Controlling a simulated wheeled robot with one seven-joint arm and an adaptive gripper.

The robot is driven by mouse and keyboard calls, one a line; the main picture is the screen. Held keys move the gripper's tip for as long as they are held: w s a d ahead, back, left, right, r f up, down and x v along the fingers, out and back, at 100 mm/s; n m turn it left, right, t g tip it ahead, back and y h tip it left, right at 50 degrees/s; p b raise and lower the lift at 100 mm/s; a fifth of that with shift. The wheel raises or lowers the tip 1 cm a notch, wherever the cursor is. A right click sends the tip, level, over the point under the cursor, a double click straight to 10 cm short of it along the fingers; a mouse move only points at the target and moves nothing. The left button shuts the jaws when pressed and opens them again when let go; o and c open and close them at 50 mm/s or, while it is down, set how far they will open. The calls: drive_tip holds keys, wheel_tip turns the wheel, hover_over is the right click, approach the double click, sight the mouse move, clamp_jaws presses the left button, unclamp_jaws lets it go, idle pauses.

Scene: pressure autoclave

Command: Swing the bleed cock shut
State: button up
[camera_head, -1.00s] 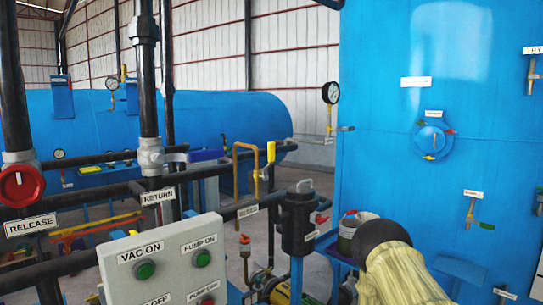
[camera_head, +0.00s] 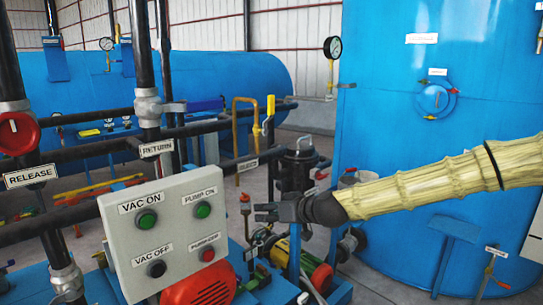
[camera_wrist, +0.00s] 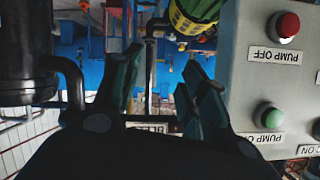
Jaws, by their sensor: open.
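The likely bleed cock (camera_head: 269,106) is a small valve with an upright yellow handle beside a bent brass pipe (camera_head: 236,112), on the dark horizontal pipe behind the control box. A white label (camera_head: 247,165) hangs below it, too small to read surely. My gripper (camera_head: 258,212) is open and empty, pointing left, below the cock and apart from it in the picture. In the wrist view my gripper's two dark fingers (camera_wrist: 165,85) stand apart with nothing between them. A partly covered label (camera_wrist: 152,127) beginning "BL" shows beyond them; the cock's handle cannot be made out there.
The grey control box (camera_head: 168,228) with push buttons stands just left of my gripper; its face is close at the right in the wrist view (camera_wrist: 245,75). A black cylindrical filter (camera_head: 297,172) stands close behind my gripper. A large blue tank (camera_head: 390,130) fills the right.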

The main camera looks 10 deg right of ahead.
drive_tip(key=w+d+r+n+t+y, duration=0.1)
drive_tip(key=d+r, duration=0.1)
drive_tip(key=r, duration=0.5)
drive_tip(key=w+d+r+t, duration=0.1)
drive_tip(key=w+d+r, duration=0.1)
drive_tip(key=r, duration=0.6)
drive_tip(key=n+t+y, duration=0.1)
drive_tip(key=t+y, duration=0.1)
approach(273, 103)
drive_tip(key=shift+p+x, duration=1.05)
drive_tip(key=shift+x, duration=4.35)
clamp_jaws()
